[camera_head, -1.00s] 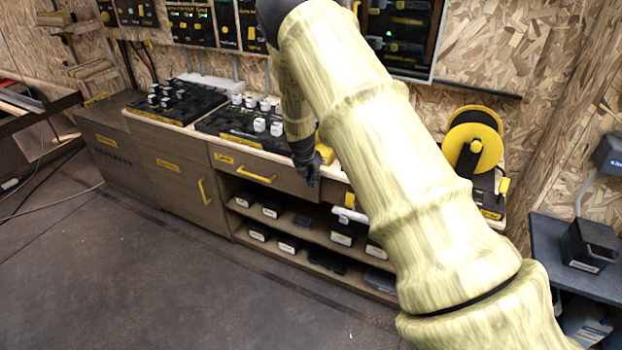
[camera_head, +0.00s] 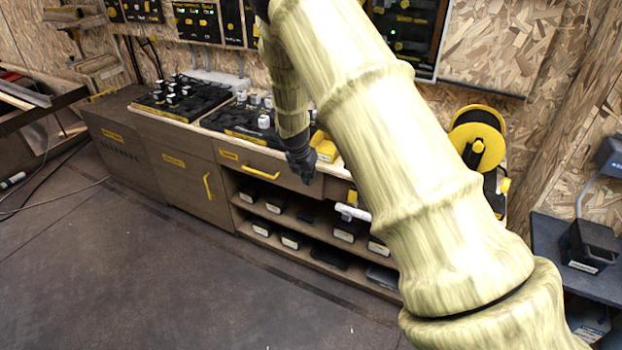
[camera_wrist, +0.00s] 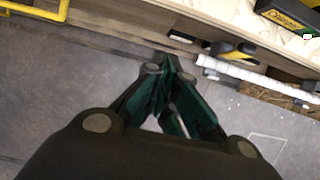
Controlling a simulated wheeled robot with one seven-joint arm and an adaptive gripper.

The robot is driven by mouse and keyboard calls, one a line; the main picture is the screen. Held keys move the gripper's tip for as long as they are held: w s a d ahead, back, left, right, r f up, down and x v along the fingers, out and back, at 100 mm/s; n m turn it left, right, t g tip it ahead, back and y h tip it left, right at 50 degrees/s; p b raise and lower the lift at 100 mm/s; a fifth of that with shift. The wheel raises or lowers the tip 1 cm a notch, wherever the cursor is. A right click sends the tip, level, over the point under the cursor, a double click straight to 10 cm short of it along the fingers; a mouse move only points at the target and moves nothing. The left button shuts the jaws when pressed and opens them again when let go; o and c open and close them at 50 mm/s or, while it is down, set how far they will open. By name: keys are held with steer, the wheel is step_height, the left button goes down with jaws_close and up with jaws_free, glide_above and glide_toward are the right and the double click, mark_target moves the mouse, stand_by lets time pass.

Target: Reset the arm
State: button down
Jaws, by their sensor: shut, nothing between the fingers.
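My gripper (camera_head: 306,178) hangs at the end of my arm in the head view, pointing down in front of the workbench drawers. In the wrist view my gripper (camera_wrist: 172,70) has its dark green fingers drawn together, with nothing seen between them. The floor and the bench front show beyond the fingertips. My pale, wood-patterned arm fills the right middle of the head view and hides part of the bench.
The workbench (camera_head: 228,158) has a drawer with a yellow handle (camera_head: 260,173) and open shelves holding several dark boxes. A white roll (camera_head: 352,212) juts out near my gripper. A yellow reel (camera_head: 478,145) stands at right. The floor (camera_head: 170,270) at left is clear.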

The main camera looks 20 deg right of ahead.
steer(key=shift+v, duration=2.95)
